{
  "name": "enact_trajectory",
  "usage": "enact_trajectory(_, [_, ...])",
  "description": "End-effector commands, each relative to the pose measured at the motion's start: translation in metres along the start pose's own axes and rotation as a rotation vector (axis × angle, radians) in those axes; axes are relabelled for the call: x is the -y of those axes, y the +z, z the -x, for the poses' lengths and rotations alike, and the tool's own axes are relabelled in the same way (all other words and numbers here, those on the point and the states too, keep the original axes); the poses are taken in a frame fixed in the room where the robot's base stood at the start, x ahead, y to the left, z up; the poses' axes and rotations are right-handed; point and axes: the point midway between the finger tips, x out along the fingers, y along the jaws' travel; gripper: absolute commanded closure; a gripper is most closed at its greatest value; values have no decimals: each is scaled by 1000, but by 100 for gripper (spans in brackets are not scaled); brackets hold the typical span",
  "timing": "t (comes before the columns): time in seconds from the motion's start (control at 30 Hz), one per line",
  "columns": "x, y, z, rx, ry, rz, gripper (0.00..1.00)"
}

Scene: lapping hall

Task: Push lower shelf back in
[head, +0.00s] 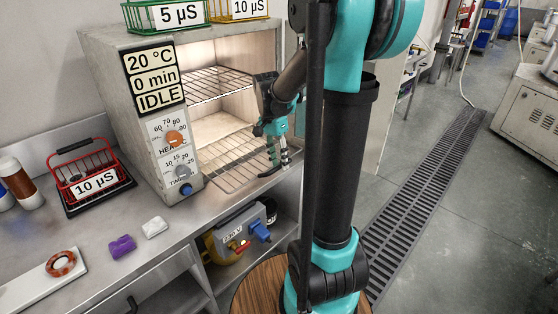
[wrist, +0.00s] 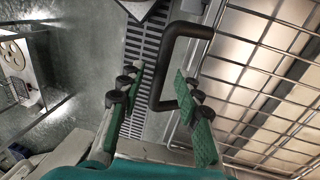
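The lower shelf (head: 230,176) is a wire rack that sticks out of the open front of the grey oven (head: 148,128). It has a dark bar handle (head: 269,173) at its front edge. In the wrist view the shelf (wrist: 268,48) fills the right side, and its black U-shaped handle (wrist: 160,75) shows between the green fingers. My gripper (head: 278,163) is at the shelf's front edge, by the handle. In the wrist view my gripper (wrist: 157,85) is open, with a gap between its fingers. I cannot tell whether a finger touches the handle.
An upper wire shelf (head: 215,83) is inside the oven. The oven display reads 20 °C, 0 min, IDLE. A red basket (head: 92,181), a purple piece (head: 122,246) and a white piece (head: 155,227) are on the metal bench (head: 85,240). A floor grate (head: 425,185) lies right.

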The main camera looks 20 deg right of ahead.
Motion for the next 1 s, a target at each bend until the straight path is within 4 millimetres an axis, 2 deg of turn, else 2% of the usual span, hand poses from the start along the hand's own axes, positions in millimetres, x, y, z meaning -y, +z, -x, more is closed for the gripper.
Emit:
enact_trajectory(0.03, [0,0,0,0,0,0,72])
enact_trajectory(0.27, [0,0,0,0,0,0,100])
enact_trajectory(0.67, [2,0,1,0,0,0,100])
enact_trajectory(0.77, [12,-1,3,0,0,1,100])
enact_trajectory(1.0, [67,-1,14,-1,-1,3,100])
